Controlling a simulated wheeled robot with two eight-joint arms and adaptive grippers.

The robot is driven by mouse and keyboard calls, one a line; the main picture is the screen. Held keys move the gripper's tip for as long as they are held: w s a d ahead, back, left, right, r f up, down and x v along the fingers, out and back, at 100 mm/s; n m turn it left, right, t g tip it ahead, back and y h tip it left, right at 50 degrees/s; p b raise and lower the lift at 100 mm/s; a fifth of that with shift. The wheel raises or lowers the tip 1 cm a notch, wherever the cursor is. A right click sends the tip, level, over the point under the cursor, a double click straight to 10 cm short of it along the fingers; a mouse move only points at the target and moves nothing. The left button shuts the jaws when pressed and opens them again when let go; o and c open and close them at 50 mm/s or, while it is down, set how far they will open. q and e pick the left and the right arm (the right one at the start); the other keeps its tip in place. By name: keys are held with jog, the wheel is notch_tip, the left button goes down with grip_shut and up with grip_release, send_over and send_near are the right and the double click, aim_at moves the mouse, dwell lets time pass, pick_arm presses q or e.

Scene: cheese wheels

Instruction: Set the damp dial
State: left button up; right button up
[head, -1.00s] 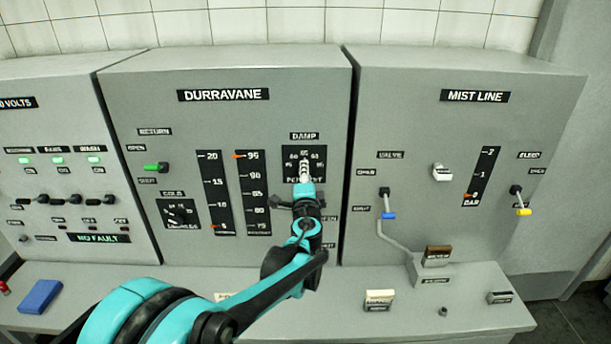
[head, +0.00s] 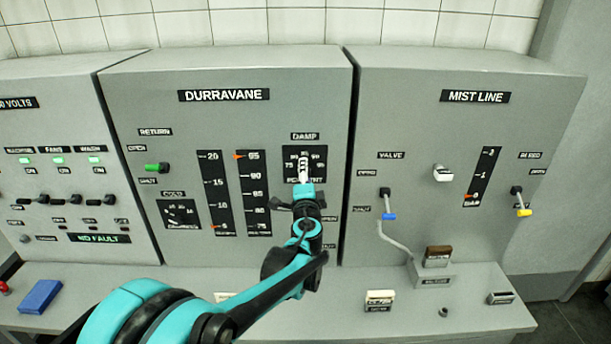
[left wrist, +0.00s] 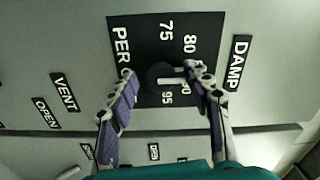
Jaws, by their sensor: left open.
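The damp dial is a dark round knob (left wrist: 160,76) with a pale bar, set on a black numbered plate (left wrist: 148,32). In the left wrist view the bar points right, between 80 and a partly covered 90; the number there is hidden by a finger. In the head view the plate (head: 319,174) sits below the DAMP label (head: 304,136), and my gripper covers the knob. My left gripper (head: 304,169) is open in front of it. In the wrist view its fingers (left wrist: 162,78) lie either side of the knob; contact cannot be told. My right gripper is not in view.
Left of the damp dial are two vertical gauges (head: 252,190) and the cold dial (head: 179,213). The mist line panel (head: 410,120), with blue-tipped (head: 389,216) and yellow-tipped levers (head: 523,212), stands right. A blue block (head: 40,296) lies on the ledge below.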

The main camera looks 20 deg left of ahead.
pick_arm(q)
jog(key=v, duration=1.2)
jog(key=s+a+f+n+g+b, duration=0.45)
jog(key=s+f, duration=0.25)
jog(key=f, duration=0.2)
jog(key=s+a+f+n+g+b, duration=0.3)
jog(key=s+f+n+b, duration=0.15)
jog(key=s+f, duration=0.3)
jog(key=s+d+f+n+g+h+b, duration=0.3)
jog(key=s+d+f+h, duration=0.2)
jog(key=s+f, duration=0.6)
jog(key=shift+d+f+n, duration=0.4)
jog(key=shift+d+f, duration=0.1)
jog(key=shift+d, duration=0.55)
